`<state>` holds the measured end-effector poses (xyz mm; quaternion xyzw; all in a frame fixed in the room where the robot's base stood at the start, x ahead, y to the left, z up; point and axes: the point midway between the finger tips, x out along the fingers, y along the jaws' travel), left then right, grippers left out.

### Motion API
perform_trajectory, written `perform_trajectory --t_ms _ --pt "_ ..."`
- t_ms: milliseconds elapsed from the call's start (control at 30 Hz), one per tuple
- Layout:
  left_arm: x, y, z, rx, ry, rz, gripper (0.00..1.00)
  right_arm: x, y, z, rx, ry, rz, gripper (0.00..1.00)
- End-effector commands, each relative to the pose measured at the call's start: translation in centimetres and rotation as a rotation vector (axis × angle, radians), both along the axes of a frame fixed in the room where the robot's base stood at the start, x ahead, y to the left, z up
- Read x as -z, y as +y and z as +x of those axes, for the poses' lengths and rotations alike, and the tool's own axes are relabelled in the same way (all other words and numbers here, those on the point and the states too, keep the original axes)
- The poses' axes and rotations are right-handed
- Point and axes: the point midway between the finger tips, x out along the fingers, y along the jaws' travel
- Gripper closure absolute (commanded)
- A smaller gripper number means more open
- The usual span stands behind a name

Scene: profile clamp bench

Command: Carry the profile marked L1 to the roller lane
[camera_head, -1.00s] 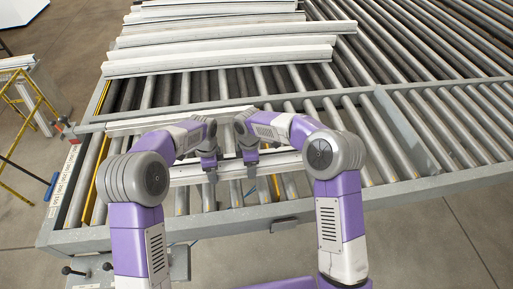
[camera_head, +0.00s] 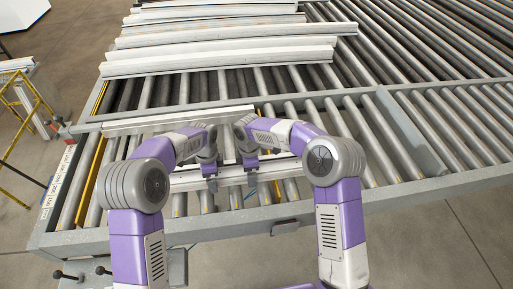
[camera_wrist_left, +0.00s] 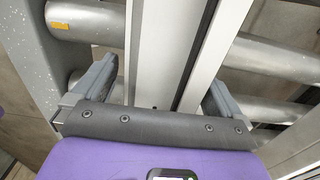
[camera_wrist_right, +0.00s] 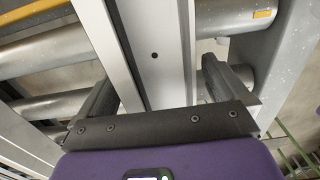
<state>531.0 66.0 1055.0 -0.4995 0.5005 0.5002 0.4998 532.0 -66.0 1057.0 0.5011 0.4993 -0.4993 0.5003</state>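A pale aluminium profile (camera_head: 231,176) lies across the rollers nearest me in the head view; no L1 mark can be read on it. My left gripper (camera_head: 211,184) is over its left part and my right gripper (camera_head: 251,176) over its right part. In the left wrist view the profile (camera_wrist_left: 158,50) runs between the two fingers, with a narrow gap on the left side. In the right wrist view the profile (camera_wrist_right: 160,55) also runs between the fingers, with a narrow gap on the right side. Both grippers look open around it; the fingertips are partly hidden.
Another long profile (camera_head: 150,123) lies just behind the arms. Several profiles (camera_head: 220,55) lie side by side at the back. A grey frame beam (camera_head: 180,232) borders the front. Empty rollers (camera_head: 465,130) fill the right side. A yellow frame (camera_head: 42,105) stands at the far left.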

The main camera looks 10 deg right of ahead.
Motion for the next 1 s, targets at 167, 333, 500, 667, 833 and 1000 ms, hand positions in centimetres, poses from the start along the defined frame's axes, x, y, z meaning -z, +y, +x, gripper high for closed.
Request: perform_trajectory --t_ms 167,333,500,667,833,1000 --pt "-0.1 0.0 0.0 0.000 -0.001 0.000 0.00 0.0 0.0 0.0 0.000 0.001 0.000 0.00" --pt "-1.4 0.0 0.1 0.000 -0.004 -0.002 0.00 0.0 0.0 0.0 0.000 0.001 -0.001 0.00" --pt "-4.8 0.0 0.1 -0.001 -0.007 -0.002 0.00 0.0 0.0 0.0 -0.001 0.002 -0.001 0.00" --pt "-8.2 0.0 0.1 0.000 -0.005 -0.002 0.00 0.1 0.0 0.0 -0.001 0.002 -0.001 0.00" --pt "-10.9 0.0 0.1 0.000 -0.005 -0.001 0.00 0.1 0.0 0.0 -0.001 0.002 -0.001 0.00" --pt "-12.0 0.0 0.0 0.000 -0.001 0.000 0.00 -0.1 0.0 0.0 0.000 0.001 -0.001 0.00"
